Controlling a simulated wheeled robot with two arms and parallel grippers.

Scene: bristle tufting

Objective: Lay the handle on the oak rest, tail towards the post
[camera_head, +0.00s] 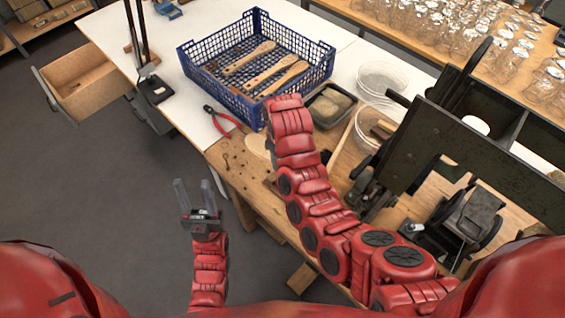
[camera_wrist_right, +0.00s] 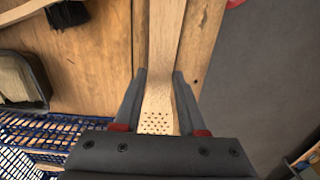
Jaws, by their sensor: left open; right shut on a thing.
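My right gripper (camera_wrist_right: 158,76) is shut on a pale wooden handle (camera_wrist_right: 165,48) in the right wrist view. The handle's drilled end lies near the palm, and its narrow part runs away toward the top. A darker wooden strip (camera_wrist_right: 200,45) lies along its right side; I cannot tell if this is the oak rest or if the two touch. In the head view my right arm hides its own gripper; a pale wooden end (camera_head: 258,146) shows beside it. No post is clear to me. My left gripper (camera_head: 196,188) is open and empty over the floor.
A blue crate (camera_head: 215,98) holds several wooden handles. Red pliers (camera_head: 222,122) and a dark tray (camera_head: 330,106) lie near it. A large dark metal fixture (camera_head: 420,140) stands at the right. A drawer (camera_head: 80,82) sticks out at the left. The floor at left is clear.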

